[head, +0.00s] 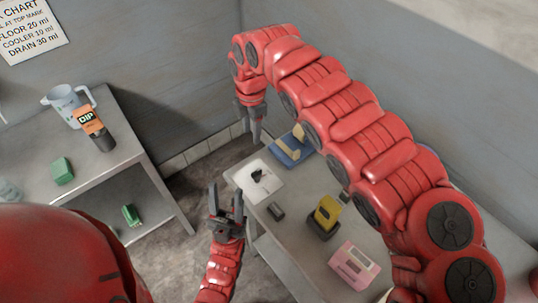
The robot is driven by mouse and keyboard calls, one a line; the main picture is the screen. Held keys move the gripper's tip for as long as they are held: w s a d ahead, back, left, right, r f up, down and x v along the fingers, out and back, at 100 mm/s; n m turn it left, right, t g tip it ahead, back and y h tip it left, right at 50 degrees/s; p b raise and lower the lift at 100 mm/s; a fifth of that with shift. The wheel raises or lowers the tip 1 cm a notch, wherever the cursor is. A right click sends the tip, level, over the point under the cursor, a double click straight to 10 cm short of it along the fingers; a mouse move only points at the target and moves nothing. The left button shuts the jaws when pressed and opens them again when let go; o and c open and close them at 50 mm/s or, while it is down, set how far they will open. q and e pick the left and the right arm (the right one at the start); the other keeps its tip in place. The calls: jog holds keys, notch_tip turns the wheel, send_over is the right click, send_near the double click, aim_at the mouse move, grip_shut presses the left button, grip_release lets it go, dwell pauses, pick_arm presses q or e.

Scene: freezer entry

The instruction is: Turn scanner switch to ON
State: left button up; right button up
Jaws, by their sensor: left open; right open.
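A yellow device (327,212) with a black base, possibly the scanner, stands on the right table; its switch is too small to make out. A white plate (274,188) with a small black part (261,176) on it lies near the table's left corner; I cannot tell whether that part is a switch. My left gripper (227,190) is open and empty, fingers pointing up the picture, just left of the white plate and the table edge. My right gripper (256,138) is open and empty, pointing down, above and left of the blue tray.
A blue tray (289,157) with tan pieces, a small dark block (276,211) and a pink box (354,267) are on the right table (295,238). My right arm covers much of the right table.

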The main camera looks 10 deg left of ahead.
aim_at(256, 171)
jog(key=f+p, duration=0.1)
jog(key=f, duration=0.4)
jog(key=f+p, duration=0.2)
jog(key=f, duration=0.3)
jog(key=s+f+p, duration=0.1)
jog(key=f, duration=0.4)
jog(key=shift+d+f+p, duration=0.2)
jog(key=shift+f+p, duration=0.05)
jog(key=shift+p, duration=0.1)
jog(key=shift+d+f+h, duration=0.25)
jog(key=shift+f+h, duration=0.05)
jog(key=shift+f, duration=0.3)
grip_shut()
